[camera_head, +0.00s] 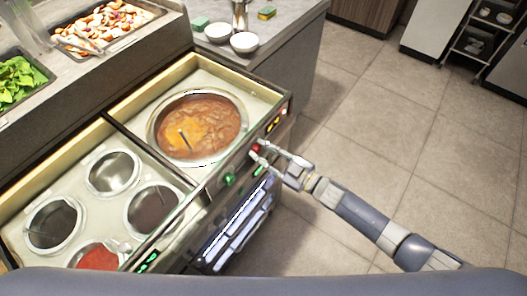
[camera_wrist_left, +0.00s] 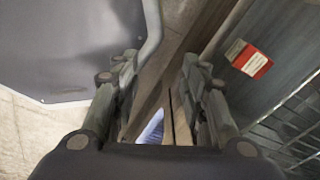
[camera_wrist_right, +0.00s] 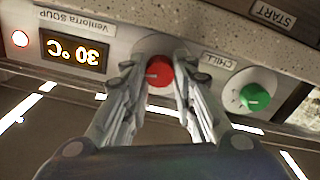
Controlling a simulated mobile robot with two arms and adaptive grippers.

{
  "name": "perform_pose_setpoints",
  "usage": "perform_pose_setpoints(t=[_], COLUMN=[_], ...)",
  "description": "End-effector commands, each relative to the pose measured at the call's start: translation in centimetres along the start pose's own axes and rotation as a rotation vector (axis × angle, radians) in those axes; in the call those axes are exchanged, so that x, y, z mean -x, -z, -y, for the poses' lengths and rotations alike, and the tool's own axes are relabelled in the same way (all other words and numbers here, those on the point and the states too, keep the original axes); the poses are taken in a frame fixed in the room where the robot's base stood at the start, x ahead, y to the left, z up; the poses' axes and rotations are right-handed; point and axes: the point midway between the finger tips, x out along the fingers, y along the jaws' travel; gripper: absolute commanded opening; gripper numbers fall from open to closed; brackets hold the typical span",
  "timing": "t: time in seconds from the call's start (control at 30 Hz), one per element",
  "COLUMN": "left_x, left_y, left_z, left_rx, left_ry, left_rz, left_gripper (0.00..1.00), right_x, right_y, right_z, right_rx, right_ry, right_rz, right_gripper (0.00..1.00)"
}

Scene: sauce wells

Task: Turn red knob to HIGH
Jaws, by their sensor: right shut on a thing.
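The red knob (camera_wrist_right: 160,73) sits on the front panel of the soup counter, and a small part of it (camera_head: 256,148) shows in the head view. My right gripper (camera_wrist_right: 158,68) is shut on it, one finger on each side. A pale mark on the knob's face points left in the right wrist view. I cannot read a HIGH label; the fingers hide part of the dial. In the head view my right arm reaches in from the right to the knob. My left gripper (camera_wrist_left: 158,75) is open and empty in its wrist view.
A green knob (camera_wrist_right: 255,97) is right of the red one in the right wrist view. An upside-down display (camera_wrist_right: 73,48) reads 30 °C. A large soup pot (camera_head: 153,128) and smaller sauce wells (camera_head: 112,172) are in the counter.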

Motion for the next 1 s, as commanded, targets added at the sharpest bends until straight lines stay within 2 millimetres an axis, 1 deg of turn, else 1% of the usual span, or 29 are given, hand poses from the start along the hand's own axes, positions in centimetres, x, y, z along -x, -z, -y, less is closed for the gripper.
perform_pose_setpoints(t=[0.47,0.5,0.57,0.6,0.9,1.0], left_x=[0.02,0.02,0.02,0.02,0.03,0.04], left_y=[0.0,0.0,0.0,0.0,-0.11,-0.17], left_z=[0.03,0.03,0.03,0.04,0.17,0.2], left_rx=[0.001,0.001,0.001,0.001,0.001,0.001], left_ry=[0.0,0.0,0.0,0.0,0.002,0.002], left_rz=[0.0,0.0,0.0,0.0,0.001,0.001], left_gripper=[0.4,0.4,0.4,0.4,0.4,0.4], right_x=[0.04,0.04,0.04,0.03,0.06,0.59], right_y=[-0.09,-0.09,-0.08,-0.08,-0.04,-0.12], right_z=[0.03,0.03,0.03,0.03,0.01,0.01], right_rx=[-0.016,-0.016,-0.016,-0.016,-0.016,-0.016], right_ry=[0.0,0.0,0.0,0.0,0.0,0.0], right_rz=[0.002,0.002,0.002,0.002,0.001,0.003], right_gripper=[0.01,0.27,0.41,0.46,0.46,0.46])
